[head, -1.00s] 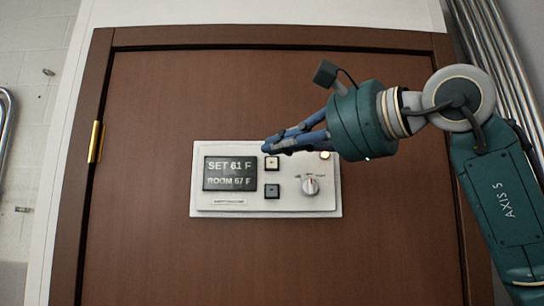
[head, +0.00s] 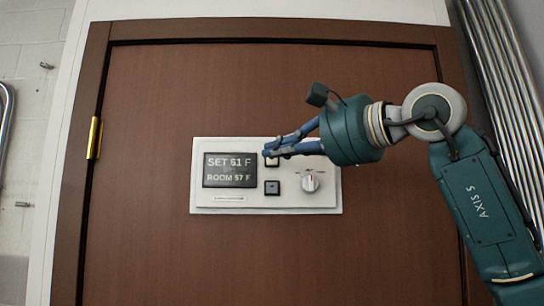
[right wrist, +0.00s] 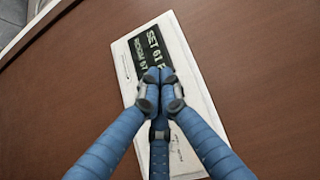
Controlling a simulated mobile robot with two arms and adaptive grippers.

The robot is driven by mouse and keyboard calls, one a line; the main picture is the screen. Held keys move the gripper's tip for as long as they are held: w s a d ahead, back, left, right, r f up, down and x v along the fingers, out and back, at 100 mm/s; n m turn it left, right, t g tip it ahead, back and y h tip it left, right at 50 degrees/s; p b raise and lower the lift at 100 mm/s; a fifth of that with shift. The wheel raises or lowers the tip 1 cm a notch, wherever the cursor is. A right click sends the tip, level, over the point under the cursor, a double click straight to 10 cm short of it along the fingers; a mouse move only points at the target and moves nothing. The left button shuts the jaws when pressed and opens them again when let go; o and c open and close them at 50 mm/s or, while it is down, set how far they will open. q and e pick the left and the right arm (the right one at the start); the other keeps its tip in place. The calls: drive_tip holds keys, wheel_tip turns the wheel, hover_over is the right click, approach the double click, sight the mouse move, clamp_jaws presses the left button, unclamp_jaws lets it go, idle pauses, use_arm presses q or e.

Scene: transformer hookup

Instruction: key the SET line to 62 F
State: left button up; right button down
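The white thermostat panel (head: 215,204) is mounted on a brown wooden door-like panel. Its dark display (head: 230,170) reads SET 61 F above ROOM 57 F, a little blurred. The upper button (head: 272,163) is mostly covered by my right gripper (head: 268,152), whose blue fingers are closed together at it; I cannot tell whether they touch. The lower button (head: 272,188) is in clear view below. In the right wrist view the fingertips (right wrist: 160,75) meet beside the display (right wrist: 148,48) and hide the buttons. My left gripper is not in view.
A brass hinge (head: 95,138) is on the left of the wooden frame. Metal pipes (head: 510,90) run down the right side. The wood below the panel is clear.

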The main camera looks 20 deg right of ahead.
sight(272, 160)
drive_tip(key=shift+w+d+p, duration=0.3)
drive_tip(key=shift+w+p, duration=0.15)
drive_tip(key=shift+w, duration=0.4)
drive_tip(key=shift+w+d+p, duration=0.25)
drive_tip(key=shift+w+p, duration=0.2)
drive_tip(key=shift+w, duration=0.4)
drive_tip(key=shift+w+d+p, duration=0.1)
drive_tip(key=shift+w+p, duration=0.3)
drive_tip(key=shift+p, duration=0.05)
